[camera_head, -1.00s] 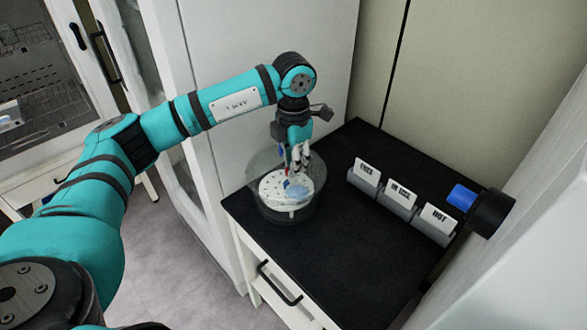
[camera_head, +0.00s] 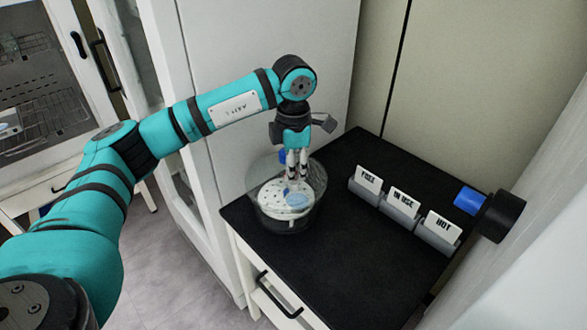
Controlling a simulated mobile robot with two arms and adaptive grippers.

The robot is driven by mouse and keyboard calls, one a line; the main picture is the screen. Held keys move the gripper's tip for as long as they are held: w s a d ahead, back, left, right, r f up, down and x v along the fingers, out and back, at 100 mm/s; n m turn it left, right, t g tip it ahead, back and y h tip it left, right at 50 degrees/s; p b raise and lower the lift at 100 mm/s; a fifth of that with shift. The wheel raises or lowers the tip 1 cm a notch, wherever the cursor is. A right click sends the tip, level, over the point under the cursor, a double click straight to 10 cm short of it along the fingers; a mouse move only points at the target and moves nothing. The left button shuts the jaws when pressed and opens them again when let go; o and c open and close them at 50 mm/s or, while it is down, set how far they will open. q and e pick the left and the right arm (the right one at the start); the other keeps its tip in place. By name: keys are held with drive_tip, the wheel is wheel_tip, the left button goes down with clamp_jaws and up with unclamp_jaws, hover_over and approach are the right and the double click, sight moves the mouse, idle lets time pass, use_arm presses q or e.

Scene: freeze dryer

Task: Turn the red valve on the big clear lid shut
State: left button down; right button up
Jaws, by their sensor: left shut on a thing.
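The big clear lid (camera_head: 315,187) is a see-through round cover on the near left part of the black bench top. A white perforated disc (camera_head: 271,200) shows through it. My left gripper (camera_head: 297,176) points down at the top of the lid, with its fingers closed together. The red valve is hidden at the fingers, so how far it is turned cannot be told. A blue part (camera_head: 283,156) shows just left of the fingers, and a pale blue piece (camera_head: 298,199) shows below them. My right gripper is not in view.
Sign holders labelled FREE, IN USE (camera_head: 401,204) and HOT (camera_head: 438,232) stand along the right of the black bench top (camera_head: 345,255). A blue and black knob (camera_head: 490,212) juts out at the right. A white cabinet (camera_head: 268,75) stands behind my arm.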

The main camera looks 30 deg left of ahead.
use_arm(q)
drive_tip(key=c, duration=1.4)
unclamp_jaws()
drive_tip(key=shift+o, duration=0.2)
drive_tip(key=shift+r, duration=0.1)
drive_tip(key=shift+r, duration=0.35)
wheel_tip(320, 180, up, 11)
